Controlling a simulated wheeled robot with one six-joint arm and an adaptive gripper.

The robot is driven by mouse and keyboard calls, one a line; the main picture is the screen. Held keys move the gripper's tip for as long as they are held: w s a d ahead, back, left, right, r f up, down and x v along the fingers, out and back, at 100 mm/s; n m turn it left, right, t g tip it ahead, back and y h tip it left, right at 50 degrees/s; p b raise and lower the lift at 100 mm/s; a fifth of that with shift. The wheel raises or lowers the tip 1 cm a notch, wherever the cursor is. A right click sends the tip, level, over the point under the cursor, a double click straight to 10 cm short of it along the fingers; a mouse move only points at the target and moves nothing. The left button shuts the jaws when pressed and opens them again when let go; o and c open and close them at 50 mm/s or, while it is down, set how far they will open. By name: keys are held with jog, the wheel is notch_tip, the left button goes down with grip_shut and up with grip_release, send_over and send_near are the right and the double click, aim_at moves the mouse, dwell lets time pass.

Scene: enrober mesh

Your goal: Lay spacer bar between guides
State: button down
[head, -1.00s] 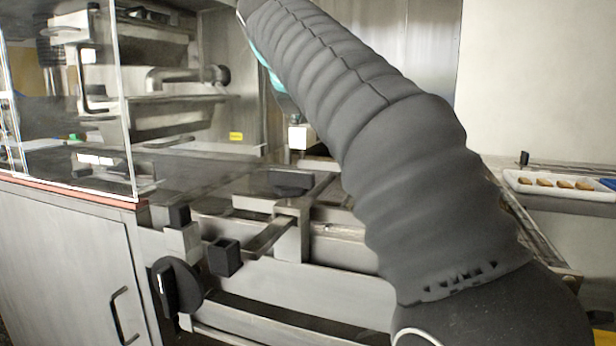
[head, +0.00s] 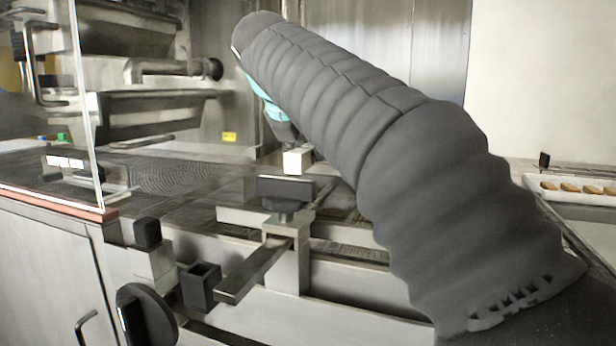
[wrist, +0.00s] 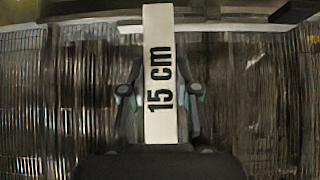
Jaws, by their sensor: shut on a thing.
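The white spacer bar (wrist: 159,40), marked "15 cm", lies lengthwise in the middle of the wrist view. My gripper (wrist: 159,92) is shut on it, with one finger along each side. In the head view a pale end of the bar (head: 297,160) shows below my gripper, which is mostly hidden behind my sleeved arm. The bar is above the wire mesh (wrist: 265,110); the height of the gap is hard to tell. A rail (wrist: 225,27) crosses near the top of the wrist view; I cannot tell whether it is a guide.
A black knob (head: 287,187) stands on a steel clamp, with a flat steel bar (head: 250,272) sticking out toward me. A clear panel (head: 45,100) is at the left. A white tray of biscuits (head: 585,193) is at the right, partly behind my arm.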

aim_at(308, 168)
jog(key=shift+f+b, duration=0.7)
jog(key=shift+f, duration=1.3)
jog(key=shift+f, duration=0.2)
jog(key=c, duration=0.9)
grip_release()
jog(key=shift+o, duration=0.2)
jog(key=shift+r, duration=0.1)
jog(key=shift+s+r, duration=0.1)
jog(key=shift+r, duration=0.1)
jog(key=p+v, duration=0.2)
jog(key=v, duration=0.9)
jog(key=shift+s+r+p, duration=0.25)
jog(key=shift+s+p, duration=0.05)
jog(key=shift+a, duration=0.1)
